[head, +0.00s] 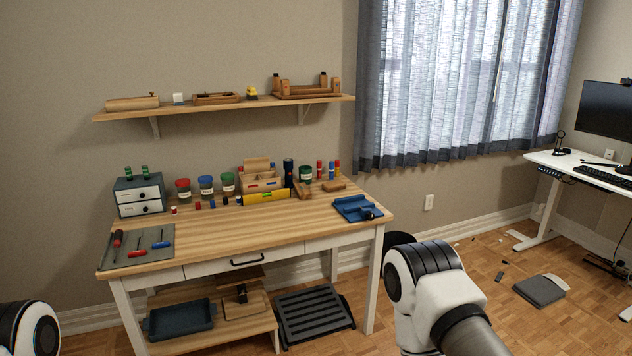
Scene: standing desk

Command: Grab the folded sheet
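No thing in the head view is clearly a folded sheet. A flat grey rectangular object (540,290) lies on the wood floor at the right, near the white standing desk; I cannot tell whether it is folded cloth or something hard. Only upper parts of my arms show, at the lower left corner and the lower right of centre. Both of my grippers are out of view.
The white standing desk (585,165) holds a monitor (606,110).

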